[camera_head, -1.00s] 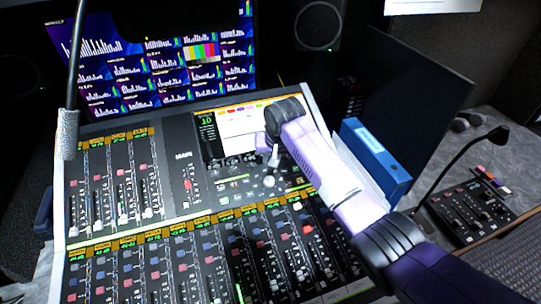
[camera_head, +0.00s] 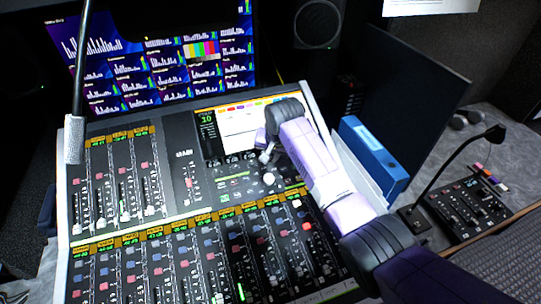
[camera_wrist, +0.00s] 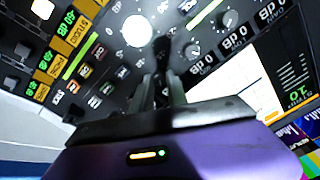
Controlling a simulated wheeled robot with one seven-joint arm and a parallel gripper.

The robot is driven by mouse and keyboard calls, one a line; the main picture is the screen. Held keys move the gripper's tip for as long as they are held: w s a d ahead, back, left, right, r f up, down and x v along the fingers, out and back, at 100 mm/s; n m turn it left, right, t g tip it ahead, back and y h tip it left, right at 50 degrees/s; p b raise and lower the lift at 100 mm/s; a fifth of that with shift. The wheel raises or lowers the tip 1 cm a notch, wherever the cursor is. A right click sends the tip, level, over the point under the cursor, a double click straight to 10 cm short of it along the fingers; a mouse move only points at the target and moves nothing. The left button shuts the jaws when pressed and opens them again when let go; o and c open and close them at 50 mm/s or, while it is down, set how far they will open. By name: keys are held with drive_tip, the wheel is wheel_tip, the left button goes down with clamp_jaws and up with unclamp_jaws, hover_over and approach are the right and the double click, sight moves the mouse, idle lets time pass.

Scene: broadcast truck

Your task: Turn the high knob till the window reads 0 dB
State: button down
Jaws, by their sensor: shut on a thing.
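My gripper (camera_wrist: 162,75) points down at the mixing console's knob row in the wrist view, its fingers shut on a small dark knob (camera_wrist: 162,46). In the head view my gripper (camera_head: 265,150) is at the lower right of the console screen (camera_head: 237,128), and the held knob is hidden. I cannot read a name for it. The held knob's own window is not clear, apparently hidden by the fingers.
Fader rows (camera_head: 190,265) fill the console's front. A blue binder (camera_head: 373,152) stands close right of my arm. A gooseneck microphone (camera_head: 75,138) hangs at left.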

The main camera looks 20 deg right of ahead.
drive_tip(key=c, duration=1.3)
unclamp_jaws()
drive_tip(key=shift+r, duration=0.15)
drive_tip(key=shift+b+v, duration=0.35)
drive_tip(key=shift+v, duration=3.45)
